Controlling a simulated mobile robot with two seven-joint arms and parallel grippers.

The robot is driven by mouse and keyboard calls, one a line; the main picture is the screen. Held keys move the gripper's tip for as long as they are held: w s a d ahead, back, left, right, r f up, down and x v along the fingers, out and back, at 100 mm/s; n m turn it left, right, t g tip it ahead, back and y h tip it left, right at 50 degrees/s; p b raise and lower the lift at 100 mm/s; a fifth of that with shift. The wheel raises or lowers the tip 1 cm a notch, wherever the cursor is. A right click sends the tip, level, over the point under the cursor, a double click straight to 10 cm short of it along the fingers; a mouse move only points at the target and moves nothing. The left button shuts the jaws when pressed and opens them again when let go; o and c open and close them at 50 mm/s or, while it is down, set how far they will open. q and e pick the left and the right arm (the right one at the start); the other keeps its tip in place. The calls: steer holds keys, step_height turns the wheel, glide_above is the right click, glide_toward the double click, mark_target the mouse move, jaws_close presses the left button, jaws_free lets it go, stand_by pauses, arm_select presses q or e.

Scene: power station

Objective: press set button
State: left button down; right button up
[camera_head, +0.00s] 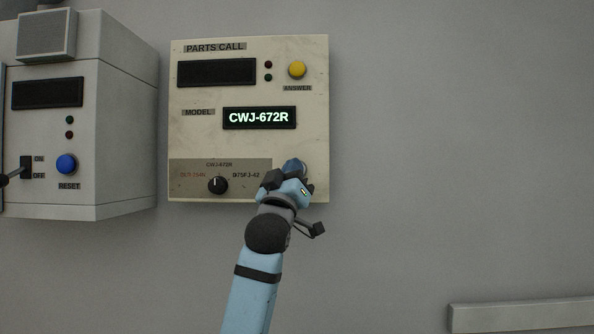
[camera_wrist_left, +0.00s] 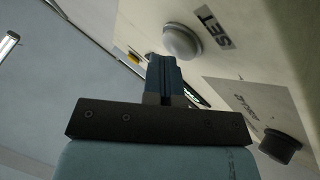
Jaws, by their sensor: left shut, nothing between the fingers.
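The set button (camera_wrist_left: 182,42) is a pale round button on the panel, beside a SET label (camera_wrist_left: 214,26) in the left wrist view. In the head view my left gripper and wrist cover that spot, at the lower right of the PARTS CALL panel (camera_head: 211,138). My left gripper (camera_head: 295,168) is shut and empty. In the wrist view its closed fingertips (camera_wrist_left: 162,60) are close to the button's edge; I cannot tell whether they touch it. My right gripper is not in view.
The panel has a yellow ANSWER button (camera_head: 297,69), a display reading CWJ-672R (camera_head: 259,118) and a black selector knob (camera_head: 218,185). The knob also shows in the wrist view (camera_wrist_left: 280,146). A box with a blue RESET button (camera_head: 67,164) is at left. Bare wall lies right.

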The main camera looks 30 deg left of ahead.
arm_select(q)
steer(key=shift+s+d, duration=0.45)
steer(key=shift+s, duration=0.25)
steer(key=s+d, duration=0.1)
steer(key=s, duration=0.1)
steer(key=s+d, duration=0.1)
steer(key=s, duration=0.1)
steer(key=shift+s+d, duration=0.1)
steer(key=shift+d, duration=0.2)
steer(key=shift+f, duration=0.1)
stand_by(0.6)
